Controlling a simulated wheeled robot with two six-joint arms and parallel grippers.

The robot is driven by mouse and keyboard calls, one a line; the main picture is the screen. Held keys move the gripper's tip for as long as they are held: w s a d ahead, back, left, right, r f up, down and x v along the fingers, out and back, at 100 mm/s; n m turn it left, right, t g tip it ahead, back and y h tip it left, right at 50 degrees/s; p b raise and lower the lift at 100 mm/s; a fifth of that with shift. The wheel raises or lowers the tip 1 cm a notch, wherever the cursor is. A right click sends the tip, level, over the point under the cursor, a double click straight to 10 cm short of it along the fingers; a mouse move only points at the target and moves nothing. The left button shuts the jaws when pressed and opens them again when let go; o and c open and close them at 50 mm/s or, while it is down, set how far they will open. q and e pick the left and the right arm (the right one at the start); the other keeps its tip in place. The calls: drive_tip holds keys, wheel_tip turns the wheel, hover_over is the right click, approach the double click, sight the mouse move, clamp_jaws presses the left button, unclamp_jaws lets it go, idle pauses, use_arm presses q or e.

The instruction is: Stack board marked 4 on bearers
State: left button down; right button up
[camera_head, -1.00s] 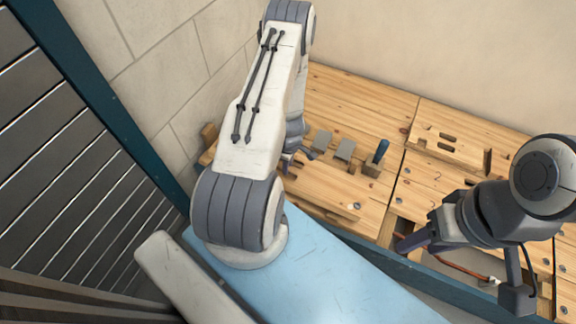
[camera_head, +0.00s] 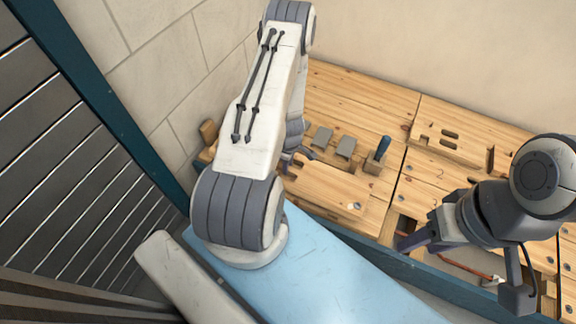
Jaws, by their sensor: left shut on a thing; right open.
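My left gripper (camera_head: 301,155) shows only in part, as dark pieces beside my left arm link, which hides the rest. It is shut on a light wooden board (camera_head: 325,184) at the near left part of the bench; the grip itself is mostly hidden. No number is readable on this board, and I cannot tell how far it is off the surface. No bearers can be made out for certain. My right gripper (camera_head: 462,262) is open and empty at the bench's near edge, its two dark fingers wide apart.
Two grey blocks (camera_head: 346,147) and a wooden block with a blue-handled tool (camera_head: 383,150) stand just behind the board. A slotted wooden piece (camera_head: 449,140) lies further right. A reddish pipe (camera_head: 470,270) shows below my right gripper. Walls close off the left and back.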

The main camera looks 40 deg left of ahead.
use_arm(q)
drive_tip(key=shift+f, duration=0.15)
idle(0.4)
drive_tip(key=c, duration=0.6)
unclamp_jaws()
wheel_tip(320, 180, up, 10)
drive_tip(key=p, duration=0.7)
drive_tip(key=shift+d+r, duration=0.2)
drive_tip(key=shift+r, duration=0.05)
